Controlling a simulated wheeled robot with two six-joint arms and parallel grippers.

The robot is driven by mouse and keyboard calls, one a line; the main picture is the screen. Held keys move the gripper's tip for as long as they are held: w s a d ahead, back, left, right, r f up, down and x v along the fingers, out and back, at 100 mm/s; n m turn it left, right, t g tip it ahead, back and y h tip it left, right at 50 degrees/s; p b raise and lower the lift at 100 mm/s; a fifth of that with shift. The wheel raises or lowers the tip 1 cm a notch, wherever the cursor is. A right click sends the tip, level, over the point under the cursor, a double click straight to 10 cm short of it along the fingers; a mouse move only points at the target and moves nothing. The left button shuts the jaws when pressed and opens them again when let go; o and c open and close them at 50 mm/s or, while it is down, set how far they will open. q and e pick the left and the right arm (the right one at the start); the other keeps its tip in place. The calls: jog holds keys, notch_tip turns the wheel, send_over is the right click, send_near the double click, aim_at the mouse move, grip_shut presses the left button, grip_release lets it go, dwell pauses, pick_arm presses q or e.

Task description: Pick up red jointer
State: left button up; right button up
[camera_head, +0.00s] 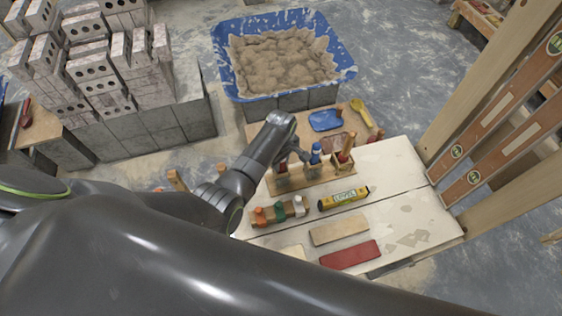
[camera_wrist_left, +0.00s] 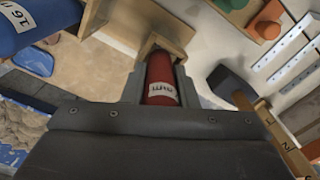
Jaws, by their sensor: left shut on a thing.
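The red jointer (camera_wrist_left: 162,72) shows in the left wrist view as a red handle with a white label, between the two fingers of my left gripper (camera_wrist_left: 160,88). The gripper is shut on it. The far end of the jointer is at a wooden holder slot (camera_wrist_left: 165,42); whether it still rests in the slot I cannot tell. In the head view my left gripper (camera_head: 294,152) is at the left end of the wooden tool holder (camera_head: 325,181), and the arm hides most of the jointer. My right gripper is in neither view.
A blue jointer (camera_head: 316,153) stands close beside my left gripper. On the table (camera_head: 400,170) lie a yellow level (camera_head: 343,197), colored-handled tools (camera_head: 279,212), a wooden float (camera_head: 338,229) and a red block (camera_head: 350,255). A blue mortar tub (camera_head: 345,70) stands behind.

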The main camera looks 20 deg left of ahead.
pick_arm(q)
notch_tip(320, 180, up, 18)
dwell(0.6)
jog(key=shift+o, duration=1.4)
grip_shut()
jog(key=shift+f, duration=0.1)
